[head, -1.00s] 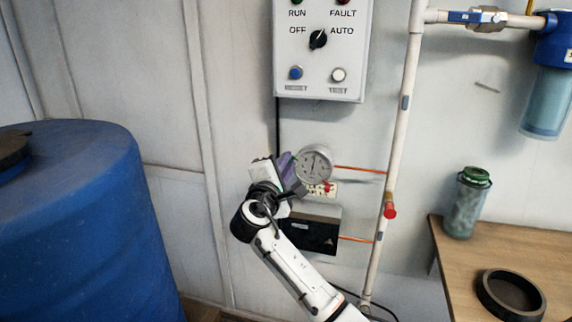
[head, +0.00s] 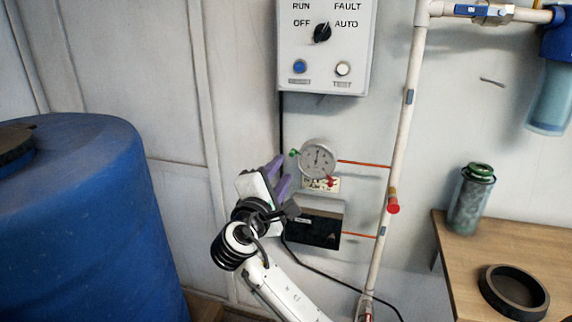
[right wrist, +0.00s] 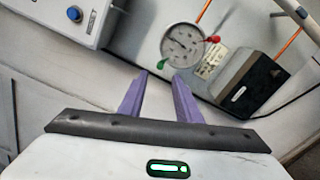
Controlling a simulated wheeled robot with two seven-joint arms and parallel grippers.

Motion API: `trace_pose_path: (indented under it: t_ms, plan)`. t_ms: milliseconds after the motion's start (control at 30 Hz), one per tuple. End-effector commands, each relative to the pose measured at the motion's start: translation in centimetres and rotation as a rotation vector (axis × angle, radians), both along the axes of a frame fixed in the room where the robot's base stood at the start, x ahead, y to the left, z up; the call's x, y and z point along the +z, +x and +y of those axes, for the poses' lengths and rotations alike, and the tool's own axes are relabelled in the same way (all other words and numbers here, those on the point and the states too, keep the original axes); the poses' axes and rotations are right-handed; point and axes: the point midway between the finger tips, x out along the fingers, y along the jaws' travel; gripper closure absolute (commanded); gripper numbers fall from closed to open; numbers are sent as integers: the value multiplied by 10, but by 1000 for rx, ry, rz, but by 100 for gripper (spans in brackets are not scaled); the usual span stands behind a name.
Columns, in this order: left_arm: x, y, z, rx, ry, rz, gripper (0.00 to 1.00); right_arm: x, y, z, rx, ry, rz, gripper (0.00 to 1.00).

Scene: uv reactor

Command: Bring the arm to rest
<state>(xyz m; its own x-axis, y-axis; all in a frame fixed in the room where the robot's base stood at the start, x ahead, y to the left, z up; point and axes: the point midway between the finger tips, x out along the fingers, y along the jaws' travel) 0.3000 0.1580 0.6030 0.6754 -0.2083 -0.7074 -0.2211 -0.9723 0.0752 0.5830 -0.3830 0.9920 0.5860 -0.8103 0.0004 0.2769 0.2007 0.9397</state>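My right gripper (head: 280,177) is in front of the wall, just below and left of the round pressure gauge (head: 317,158). Its two purple fingers are apart with nothing between them; they also show in the right wrist view (right wrist: 160,85). The gauge also shows in the right wrist view (right wrist: 183,45), beyond the fingertips and apart from them. A green valve handle (right wrist: 162,64) and a red one (right wrist: 213,39) sit beside the gauge. My left gripper is in neither view.
A control box (head: 322,50) hangs above, with its knob near upright. A black box (head: 312,226) is on the wall close to my right gripper. A large blue barrel (head: 80,220) stands left. A wooden table (head: 460,270) at right holds a green-capped bottle (head: 470,200) and a black ring (head: 513,290).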

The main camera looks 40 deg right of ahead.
Motion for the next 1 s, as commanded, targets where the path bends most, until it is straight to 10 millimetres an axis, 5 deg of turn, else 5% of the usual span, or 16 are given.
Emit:
trace_pose_path:
  t_ms: [200, 800, 900, 1000]
  plan:
    - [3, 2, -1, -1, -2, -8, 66, 0, -12, 17, 0, 0, 0, 69]
    - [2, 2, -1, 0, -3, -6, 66, -3, -13, 18, 5, 5, 2, 69]
    - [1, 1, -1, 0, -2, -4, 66, -25, -11, 23, 44, 43, 13, 69]
    - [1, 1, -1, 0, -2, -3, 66, -75, -12, 36, 134, 148, 32, 69]
